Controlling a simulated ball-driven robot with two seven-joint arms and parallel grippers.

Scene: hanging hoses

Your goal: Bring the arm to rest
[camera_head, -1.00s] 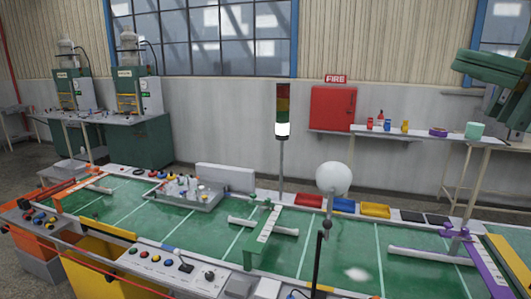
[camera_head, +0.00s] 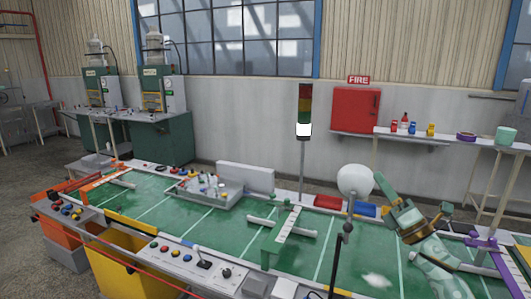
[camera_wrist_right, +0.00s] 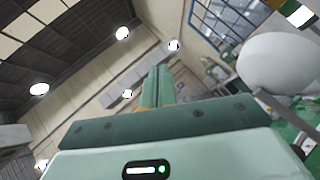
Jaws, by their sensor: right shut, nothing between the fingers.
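My right gripper (camera_head: 381,177) is green. In the head view it stands over the right part of the green-topped table (camera_head: 345,265), fingers pointing up and to the left. Its fingers are shut together with nothing between them, and they also show in the right wrist view (camera_wrist_right: 159,88), pointing towards the ceiling. The white ball (camera_head: 355,180) is just to the left of the gripper in the head view. It also shows at the right of the right wrist view (camera_wrist_right: 278,63). My left gripper is not in view.
A signal tower (camera_head: 304,120) stands behind the table. A green bracket (camera_head: 283,230) and a purple bracket (camera_head: 484,243) stand on it. A tray of small items (camera_head: 207,203) is at the left. A back shelf (camera_head: 440,137) holds several small things.

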